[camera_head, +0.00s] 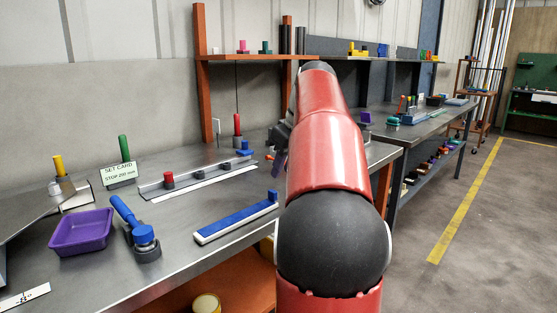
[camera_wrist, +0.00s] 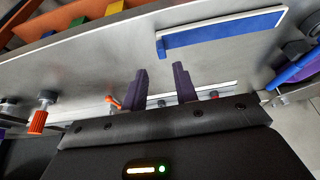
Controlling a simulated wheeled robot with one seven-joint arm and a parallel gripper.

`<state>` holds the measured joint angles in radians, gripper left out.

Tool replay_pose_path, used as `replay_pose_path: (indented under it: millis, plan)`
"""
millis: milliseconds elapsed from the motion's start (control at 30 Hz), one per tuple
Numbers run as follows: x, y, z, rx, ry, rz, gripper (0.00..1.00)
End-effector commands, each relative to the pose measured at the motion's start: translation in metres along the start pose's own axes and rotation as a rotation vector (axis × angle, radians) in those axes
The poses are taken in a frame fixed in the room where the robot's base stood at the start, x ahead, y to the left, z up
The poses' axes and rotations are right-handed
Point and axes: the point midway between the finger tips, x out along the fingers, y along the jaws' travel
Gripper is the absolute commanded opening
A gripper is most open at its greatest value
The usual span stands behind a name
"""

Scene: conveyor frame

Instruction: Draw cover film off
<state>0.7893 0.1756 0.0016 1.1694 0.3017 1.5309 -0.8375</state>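A long blue strip (camera_head: 237,217), which looks like the cover film, lies on a white-edged bar (camera_head: 205,241) near the bench's front edge. A small blue tab (camera_head: 273,196) stands up at its right end. In the wrist view the blue strip (camera_wrist: 222,33) crosses the upper right, with its tab (camera_wrist: 161,49) at the left end. My gripper (camera_wrist: 159,70) shows two dark purple fingers spread apart with nothing between them. The fingertips are below the tab end in that picture, apart from it. In the head view my red arm hides most of the gripper.
A purple tray (camera_head: 82,232), a blue-handled clamp (camera_head: 133,222) and a set card (camera_head: 118,174) are to the left on the metal bench. A metal rail (camera_head: 200,178) with a red knob lies behind the strip. An orange post (camera_head: 200,90) carries a shelf.

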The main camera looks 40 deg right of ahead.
Motion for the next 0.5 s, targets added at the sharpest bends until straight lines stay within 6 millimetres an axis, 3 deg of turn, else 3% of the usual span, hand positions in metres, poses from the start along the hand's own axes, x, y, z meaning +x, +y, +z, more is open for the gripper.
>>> replay_pose_path:
  millis: [167,500]
  plan:
    - [0.016,-0.001,0.000,0.000,-0.002,-0.003,0.29]
    - [0.073,-0.001,0.002,-0.001,-0.002,-0.001,0.29]
